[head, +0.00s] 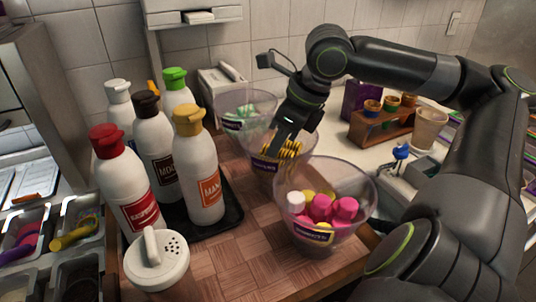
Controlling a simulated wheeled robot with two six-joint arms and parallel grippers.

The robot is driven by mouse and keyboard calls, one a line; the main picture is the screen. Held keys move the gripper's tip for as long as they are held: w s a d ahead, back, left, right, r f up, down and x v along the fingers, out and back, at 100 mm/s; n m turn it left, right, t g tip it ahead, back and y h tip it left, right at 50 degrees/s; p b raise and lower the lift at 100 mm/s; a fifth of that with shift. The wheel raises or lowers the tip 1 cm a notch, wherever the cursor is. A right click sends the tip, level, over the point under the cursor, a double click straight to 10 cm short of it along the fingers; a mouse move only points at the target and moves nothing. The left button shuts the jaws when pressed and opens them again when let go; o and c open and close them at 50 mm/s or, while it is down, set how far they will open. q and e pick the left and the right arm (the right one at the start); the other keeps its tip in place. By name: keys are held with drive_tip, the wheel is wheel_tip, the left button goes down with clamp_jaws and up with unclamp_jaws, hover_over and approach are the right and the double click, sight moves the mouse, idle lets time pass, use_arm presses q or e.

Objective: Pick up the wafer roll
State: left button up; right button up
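Several wafer rolls (291,149), yellow with dark stripes, stand in the middle clear bowl (264,164), which has a purple label. My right gripper (282,141) points down into this bowl from above, at the wafer rolls. Its fingertips are small, dark and partly lost among the rolls. I cannot tell whether they are open or shut, or whether they touch a roll. My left gripper is not in view.
A clear bowl (325,250) of pink, white and yellow pieces stands in front, and another bowl (233,124) with green pieces behind. Several sauce bottles (203,170) stand on a black tray (233,215) at left. A shaker (157,265) stands in front. A wooden rack (378,133) is behind right.

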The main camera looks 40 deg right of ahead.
drive_tip(key=shift+x, duration=1.9)
drive_tip(key=shift+s, duration=0.1)
drive_tip(key=c, duration=0.4)
